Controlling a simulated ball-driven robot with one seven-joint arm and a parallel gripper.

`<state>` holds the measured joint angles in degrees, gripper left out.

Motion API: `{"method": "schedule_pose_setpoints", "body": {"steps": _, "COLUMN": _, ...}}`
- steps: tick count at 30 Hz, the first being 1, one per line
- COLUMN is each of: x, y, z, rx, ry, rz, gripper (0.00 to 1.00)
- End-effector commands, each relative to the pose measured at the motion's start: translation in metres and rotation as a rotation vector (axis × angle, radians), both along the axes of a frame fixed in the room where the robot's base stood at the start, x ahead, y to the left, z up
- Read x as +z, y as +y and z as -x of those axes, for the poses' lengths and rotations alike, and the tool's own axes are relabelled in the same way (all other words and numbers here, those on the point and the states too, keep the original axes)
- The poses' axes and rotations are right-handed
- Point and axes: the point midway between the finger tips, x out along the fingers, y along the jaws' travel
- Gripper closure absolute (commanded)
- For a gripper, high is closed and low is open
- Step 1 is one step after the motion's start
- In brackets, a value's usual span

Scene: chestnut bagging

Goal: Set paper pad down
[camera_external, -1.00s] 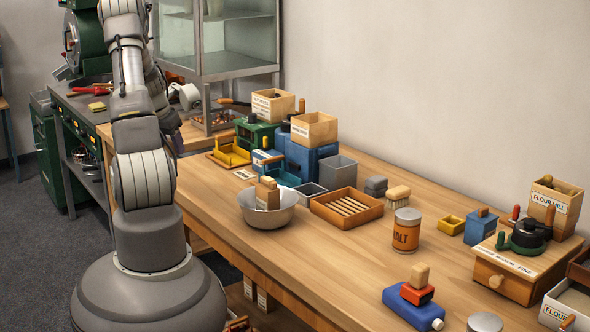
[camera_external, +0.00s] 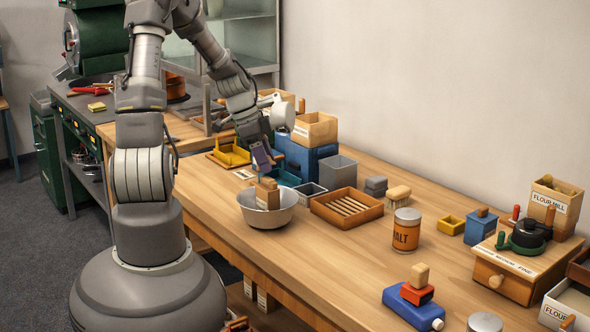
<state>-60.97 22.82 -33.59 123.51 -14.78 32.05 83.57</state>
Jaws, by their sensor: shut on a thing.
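My gripper (camera_external: 262,157) points down over the back left part of the wooden bench, just behind the metal bowl and in front of the blue box. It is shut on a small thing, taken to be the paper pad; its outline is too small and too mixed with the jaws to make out. A flat white card (camera_external: 243,174) lies on the bench to the left of the gripper. The metal bowl (camera_external: 283,212) stands near the front edge with a wooden-handled block (camera_external: 267,194) in it.
Close by are a yellow tray (camera_external: 229,155), a blue box (camera_external: 310,160), a grey bin (camera_external: 340,172) and a slatted wooden tray (camera_external: 371,215).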

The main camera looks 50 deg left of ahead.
Motion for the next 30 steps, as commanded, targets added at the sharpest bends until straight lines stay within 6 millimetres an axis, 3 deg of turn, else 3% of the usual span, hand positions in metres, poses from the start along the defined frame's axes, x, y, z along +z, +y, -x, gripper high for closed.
{"method": "schedule_pose_setpoints", "body": {"steps": 3, "x": 0.002, "y": -0.06, "z": 0.005, "rx": -0.238, "ry": -0.003, "rz": 0.004, "gripper": 0.79}}
{"method": "schedule_pose_setpoints", "body": {"steps": 6, "x": 0.003, "y": -0.101, "z": 0.014, "rx": -0.421, "ry": -0.009, "rz": 0.007, "gripper": 0.79}}
{"method": "schedule_pose_setpoints", "body": {"steps": 13, "x": 0.004, "y": -0.162, "z": 0.038, "rx": -0.71, "ry": -0.02, "rz": 0.013, "gripper": 0.79}}
{"method": "schedule_pose_setpoints", "body": {"steps": 19, "x": 0.002, "y": -0.19, "z": 0.055, "rx": -0.862, "ry": -0.025, "rz": 0.021, "gripper": 0.79}}
{"method": "schedule_pose_setpoints", "body": {"steps": 30, "x": -0.048, "y": -0.188, "z": 0.053, "rx": -0.851, "ry": -0.025, "rz": 0.021, "gripper": 0.79}}
